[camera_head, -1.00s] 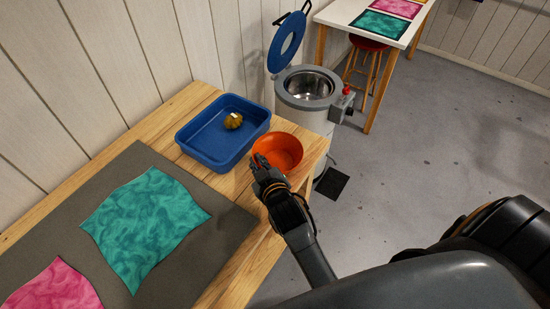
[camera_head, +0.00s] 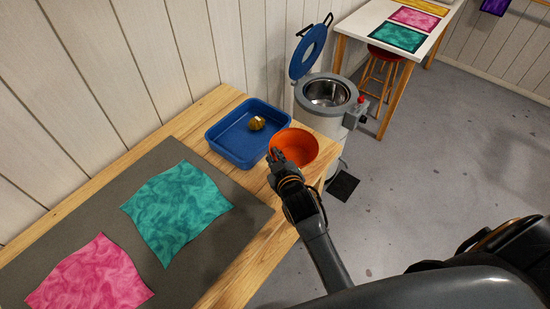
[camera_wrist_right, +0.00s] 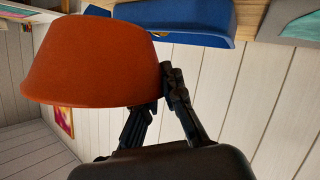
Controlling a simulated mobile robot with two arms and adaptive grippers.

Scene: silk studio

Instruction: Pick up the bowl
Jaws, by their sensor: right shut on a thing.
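The orange bowl (camera_head: 301,146) is upright at the far right corner of the wooden table, overlapping the blue tray's right edge in the head view. My right gripper (camera_head: 275,157) is shut on its near left rim. In the right wrist view, which is upside down, the bowl (camera_wrist_right: 95,62) fills the upper left and the fingers (camera_wrist_right: 155,95) meet at its rim. A gap under the bowl cannot be made out clearly. My left gripper is not in view.
The blue tray (camera_head: 227,154) with a small golden object (camera_head: 257,123) stands beside the bowl. A grey mat (camera_head: 92,178) bears teal (camera_head: 178,208) and pink (camera_head: 92,278) cloths. A grey steel-lined pot (camera_head: 328,92) with a blue lid stands behind the table corner.

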